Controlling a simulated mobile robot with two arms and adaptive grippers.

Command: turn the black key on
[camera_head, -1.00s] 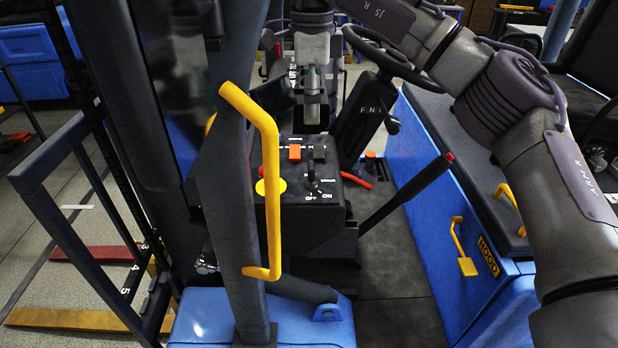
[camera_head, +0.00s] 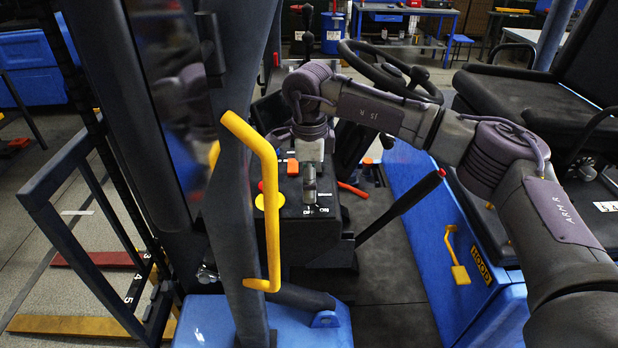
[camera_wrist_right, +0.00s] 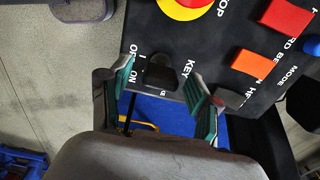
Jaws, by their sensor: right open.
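The black key (camera_wrist_right: 160,72) stands on the dark control panel (camera_wrist_right: 228,30), close to the printed words OFF, ON and KEY. My right gripper (camera_wrist_right: 160,90) is open, with its teal-padded fingers on either side of the key; I cannot tell whether either pad touches it. In the head view my right gripper (camera_head: 310,195) points down over the panel and hides the key. Which mark the key points to is not clear. My left gripper is not in view.
A yellow-and-red round button (camera_head: 268,201) and an orange switch (camera_head: 292,167) sit on the panel near my right gripper. A yellow grab handle (camera_head: 268,190) stands in front. A black lever (camera_head: 400,207) rises to the right, beside the blue hood (camera_head: 440,215). A steering wheel (camera_head: 390,70) is behind.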

